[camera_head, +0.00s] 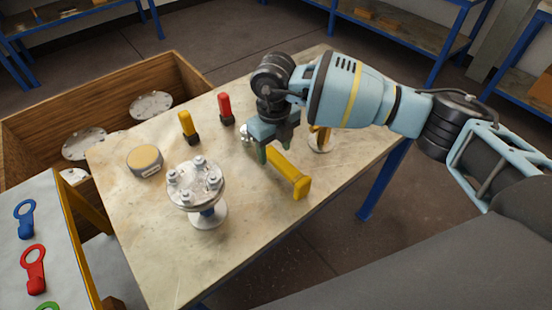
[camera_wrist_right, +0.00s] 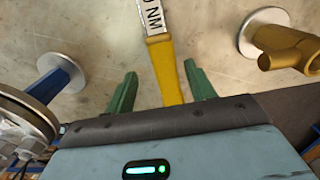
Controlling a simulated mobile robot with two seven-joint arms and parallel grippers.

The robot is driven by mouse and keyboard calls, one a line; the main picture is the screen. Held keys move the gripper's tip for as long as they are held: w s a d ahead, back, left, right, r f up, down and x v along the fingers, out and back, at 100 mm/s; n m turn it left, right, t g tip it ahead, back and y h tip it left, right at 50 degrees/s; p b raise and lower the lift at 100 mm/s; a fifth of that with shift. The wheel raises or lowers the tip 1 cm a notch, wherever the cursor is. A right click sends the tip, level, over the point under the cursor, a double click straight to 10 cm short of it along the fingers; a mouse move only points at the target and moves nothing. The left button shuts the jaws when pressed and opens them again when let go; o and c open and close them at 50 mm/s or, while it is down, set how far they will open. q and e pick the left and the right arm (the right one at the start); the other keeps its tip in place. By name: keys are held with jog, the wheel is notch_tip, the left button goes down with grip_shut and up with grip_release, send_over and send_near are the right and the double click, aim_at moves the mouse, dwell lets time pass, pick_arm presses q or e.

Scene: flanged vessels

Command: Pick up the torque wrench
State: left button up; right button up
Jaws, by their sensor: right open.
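The torque wrench (camera_head: 287,172) lies on the table with its yellow handle toward the front right. In the right wrist view the wrench (camera_wrist_right: 168,70) shows a yellow handle and a white label reading "NM". My right gripper (camera_head: 276,146) is over the wrench, and its arm hides part of the tool. In the right wrist view its green fingers (camera_wrist_right: 161,78) are open, one on each side of the handle, with gaps to both. My left gripper is not in view.
A bolted flanged vessel (camera_head: 197,184) stands left of the wrench. A yellow fitting on a disc base (camera_head: 319,143) stands close to its right. A wooden crate (camera_head: 110,91) adjoins the table.

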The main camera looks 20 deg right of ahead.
aim_at(276, 156)
jog(key=shift+w+d+f, duration=0.1)
jog(key=shift+d+f, duration=0.05)
jog(key=shift+f, duration=1.2)
jog(key=shift+w+d+f, duration=0.1)
jog(key=shift+d+f, duration=0.05)
jog(key=shift+f, duration=1.2)
jog(key=c, duration=1.2)
